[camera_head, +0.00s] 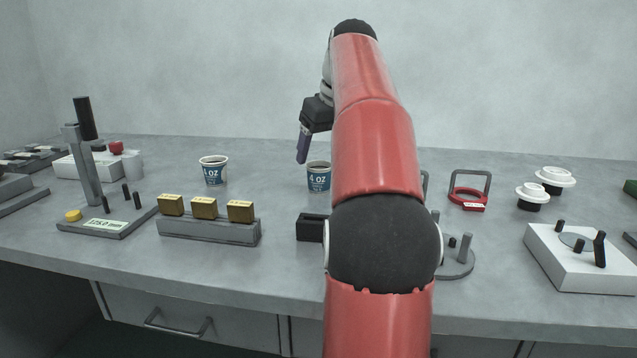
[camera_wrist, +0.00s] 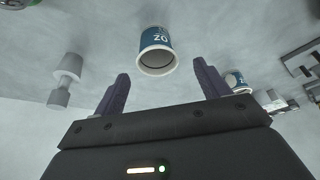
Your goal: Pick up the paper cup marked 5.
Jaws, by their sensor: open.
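Two blue-and-white paper cups stand upright on the grey counter. The left cup (camera_head: 213,172) is in the open. The other cup (camera_head: 318,178) reads "4 OZ" and is partly hidden behind my red arm. I cannot make out a 5 on either. My gripper (camera_head: 303,150) is above the counter, close to the partly hidden cup. In the wrist view my gripper (camera_wrist: 161,74) is open and empty. One cup (camera_wrist: 154,40) appears beyond the gap between the fingers, apart from them. Another cup (camera_wrist: 233,78) shows beside the right finger.
A grey block with gold pieces (camera_head: 208,228) is in front of the left cup. A lever press (camera_head: 90,165) stands at left. A red-handled tool (camera_head: 468,199), white-topped knobs (camera_head: 533,193) and a white fixture (camera_head: 580,270) are at right.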

